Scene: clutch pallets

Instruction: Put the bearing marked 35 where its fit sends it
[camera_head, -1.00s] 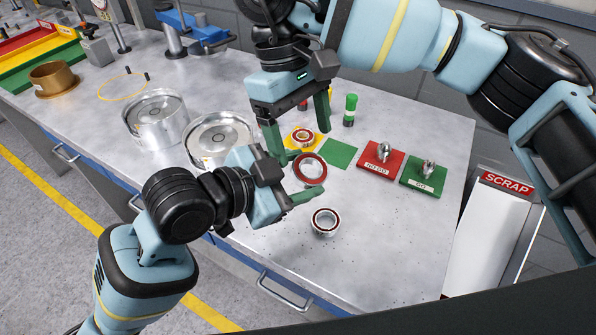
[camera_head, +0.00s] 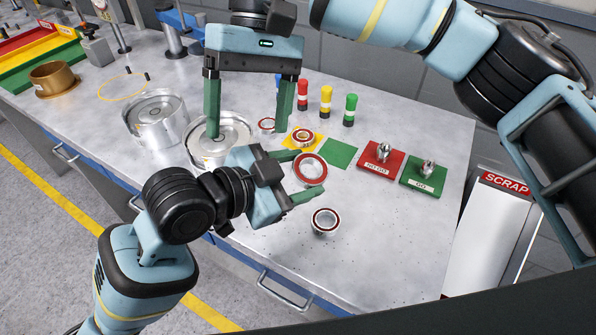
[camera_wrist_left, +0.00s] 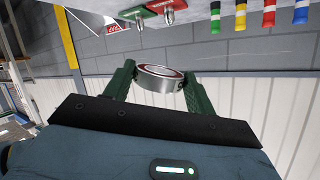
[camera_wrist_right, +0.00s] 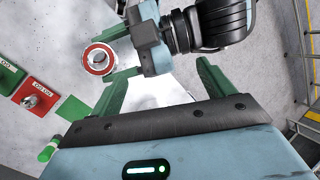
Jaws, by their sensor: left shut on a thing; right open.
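My left gripper (camera_head: 311,174) is shut on a red-ringed steel bearing (camera_head: 310,157) and holds it up over the bench; the left wrist view shows this bearing (camera_wrist_left: 160,78) between the fingers. I cannot read a number on any bearing. Another red-ringed bearing (camera_head: 325,221) lies on the bench at the front. A third bearing (camera_head: 302,138) sits on a yellow pad. A small red-ringed part (camera_head: 267,124) lies farther back, beside my right gripper's finger. My right gripper (camera_head: 246,128) is open and empty, above the bench near the right silver drum (camera_head: 230,128).
A red NO GO block (camera_head: 378,167), a green GO block (camera_head: 420,183) and a bare green pad (camera_head: 338,153) are at right. The SCRAP chute (camera_head: 492,230) is beyond. Coloured cylinders (camera_head: 326,101) stand behind. A second drum (camera_head: 157,120) and a brass cup (camera_head: 54,80) are left.

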